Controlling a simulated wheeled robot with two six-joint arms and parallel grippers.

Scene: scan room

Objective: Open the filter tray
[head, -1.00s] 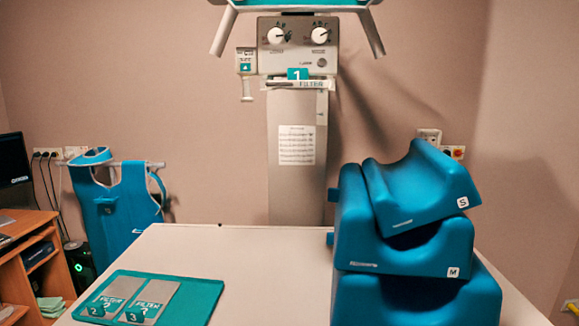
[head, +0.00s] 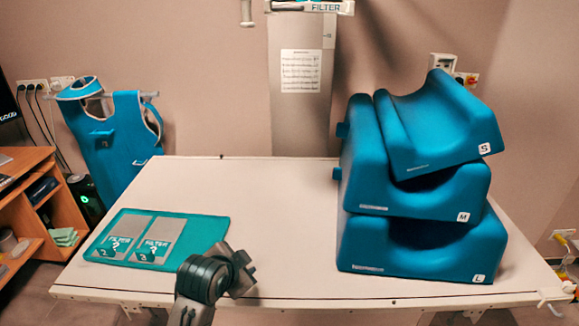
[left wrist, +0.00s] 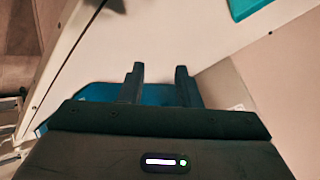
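The filter tray (head: 305,6) is a pale strip marked FILTER at the top edge of the head view, in front of the grey column. It looks shut, but the unit above it is cut off by the frame. Part of my arm shows low in the head view, over the table's front edge and well below the tray; it is probably the left one. My left gripper (left wrist: 158,76) shows in the left wrist view with its two dark fingers apart and nothing between them. My right gripper is in neither view.
The white table (head: 275,235) stands before the column. A teal mat (head: 208,228) with two filter plates (head: 160,237) lies at its left. Stacked blue cushions (head: 420,245) fill its right side. A blue apron (head: 125,135) hangs at the left.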

